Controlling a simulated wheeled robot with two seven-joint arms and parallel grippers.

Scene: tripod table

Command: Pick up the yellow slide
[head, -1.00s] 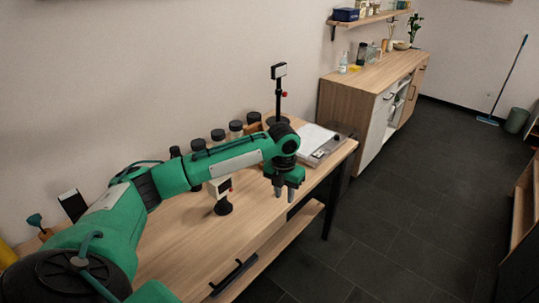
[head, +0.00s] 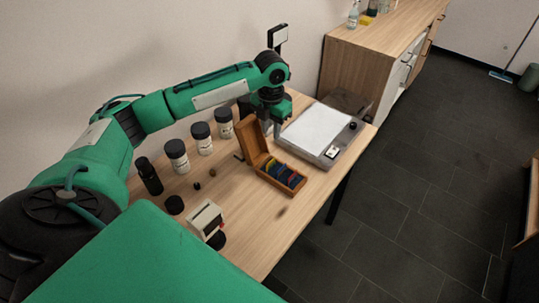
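A small open wooden slide box (head: 253,143) stands on the table with its lid raised at the left. Several thin coloured slides (head: 283,174) stand in a row in its tray, blue, red and dark ones among them. The yellow slide is too small to single out surely in that row. My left gripper (head: 271,130) points down just behind the box, beside its raised lid. Its two fingers are apart with nothing seen between them. My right gripper is not in view; a green link of mine covers the lower left.
A light box with a white panel (head: 317,129) lies right of the slide box. White jars with black lids (head: 177,157), a dark bottle (head: 149,176) and a small white device (head: 206,219) stand left. The table's front right is bare.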

